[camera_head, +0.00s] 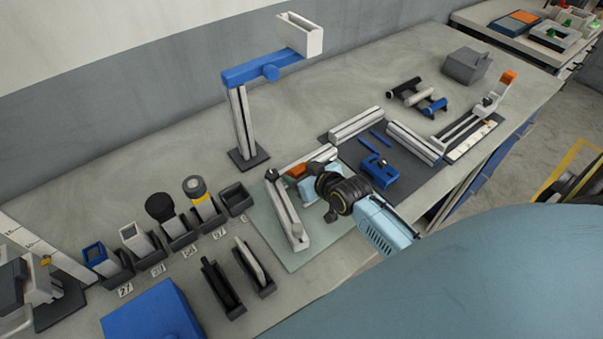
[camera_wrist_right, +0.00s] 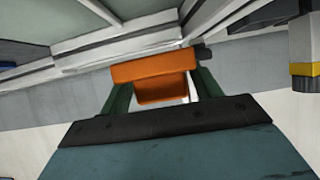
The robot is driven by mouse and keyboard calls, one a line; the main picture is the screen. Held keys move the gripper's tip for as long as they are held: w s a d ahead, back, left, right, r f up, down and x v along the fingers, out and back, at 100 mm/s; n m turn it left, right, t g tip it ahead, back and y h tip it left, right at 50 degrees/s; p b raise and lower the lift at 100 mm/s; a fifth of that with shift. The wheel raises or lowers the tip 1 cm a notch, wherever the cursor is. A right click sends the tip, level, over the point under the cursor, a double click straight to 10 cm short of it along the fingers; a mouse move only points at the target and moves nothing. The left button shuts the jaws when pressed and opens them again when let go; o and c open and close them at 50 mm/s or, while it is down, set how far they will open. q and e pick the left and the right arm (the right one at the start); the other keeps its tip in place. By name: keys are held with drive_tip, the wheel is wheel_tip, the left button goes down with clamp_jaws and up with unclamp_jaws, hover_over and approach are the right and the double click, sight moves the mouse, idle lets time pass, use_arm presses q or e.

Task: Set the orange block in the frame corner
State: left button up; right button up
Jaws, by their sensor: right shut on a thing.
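The orange block (camera_head: 297,171) is near the inside of the corner of a light grey L-shaped frame (camera_head: 287,214) on a pale green mat (camera_head: 312,247). My right gripper (camera_head: 307,178) reaches in from the right and is shut on the block. In the right wrist view the block (camera_wrist_right: 155,72) is between the two dark green fingers (camera_wrist_right: 160,92), with pale frame bars behind it. The gripper partly hides the block in the head view. I cannot tell whether the block touches the bars or the mat. My left gripper is not in view.
A blue-armed stand (camera_head: 243,120) rises behind the frame. Small dark bins (camera_head: 236,199) with parts line the left side, and dark slotted holders (camera_head: 222,287) lie in front. A blue clamp-like piece (camera_head: 379,171) and grey rails (camera_head: 414,143) lie to the right. The bench's back middle is clear.

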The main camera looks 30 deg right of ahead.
drive_tip(key=shift+f, duration=0.15)
drive_tip(key=shift+f+b, duration=0.3)
drive_tip(key=shift+f, duration=0.2)
drive_tip(key=o, duration=1.2)
drive_tip(key=shift+c, duration=0.2)
drive_tip(key=shift+r, duration=0.35)
drive_tip(key=p+v, duration=0.1)
drive_tip(key=v, duration=1.1)
drive_tip(key=shift+r, duration=0.2)
